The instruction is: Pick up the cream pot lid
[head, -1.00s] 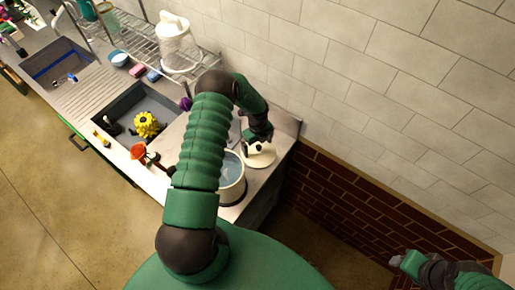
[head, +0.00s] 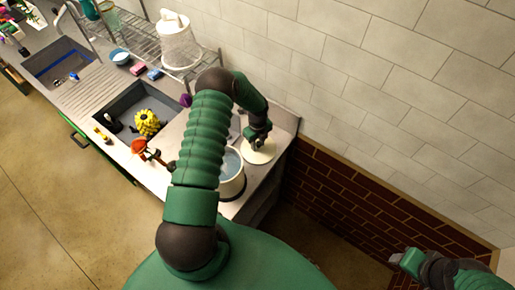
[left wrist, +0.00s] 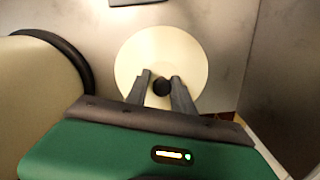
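The cream pot lid (head: 261,154) lies flat on the counter near its right end. It also shows in the left wrist view (left wrist: 185,50) as a pale disc with a dark round knob (left wrist: 162,86). My left gripper (left wrist: 161,76) is open above the lid, one finger on each side of the knob, with gaps visible between them. In the head view the left gripper (head: 258,139) hides part of the lid. My right gripper (head: 402,259) is at the lower right, away from the counter; its fingers are too small to read.
A cream pot of water (head: 233,186) with a dark rim stands left of the lid, partly behind my arm. A sink (head: 128,98) holds a yellow flower (head: 147,122). A red flower (head: 139,146) lies at the front edge. A tiled wall (head: 350,90) rises behind.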

